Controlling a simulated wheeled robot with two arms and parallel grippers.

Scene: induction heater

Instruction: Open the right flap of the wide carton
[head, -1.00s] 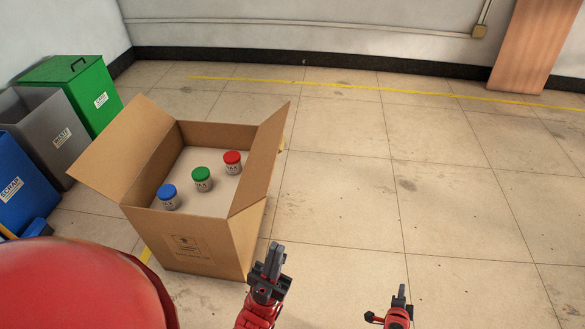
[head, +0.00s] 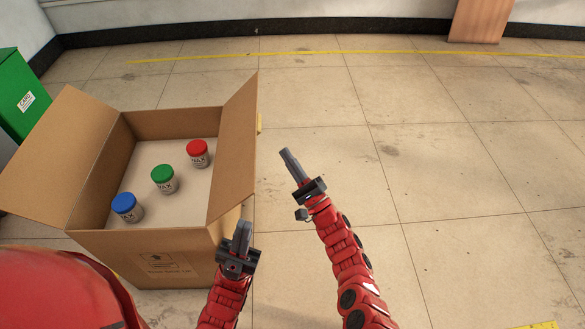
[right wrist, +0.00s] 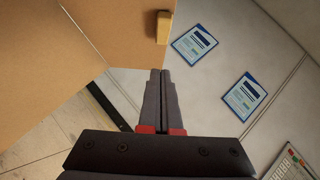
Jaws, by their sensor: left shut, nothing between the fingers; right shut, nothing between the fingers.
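The wide brown carton (head: 165,257) stands on the floor at the left in the head view, its top open. Its left flap (head: 55,160) leans far outward. Its right flap (head: 234,140) stands steeply up, leaning slightly outward. A small yellow tab (head: 260,122) shows beyond the right flap's edge; in the right wrist view a yellow tab (right wrist: 163,27) sits on cardboard. My right gripper (head: 285,152) is shut and empty, right of the flap and apart from it. My left gripper (head: 243,225) is shut and empty, in front of the carton's near right corner.
Blue (head: 126,206), green (head: 164,178) and red (head: 197,152) lidded jars stand inside the carton. A green bin (head: 22,100) is at the far left. A brown panel (head: 480,20) leans at the back wall.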

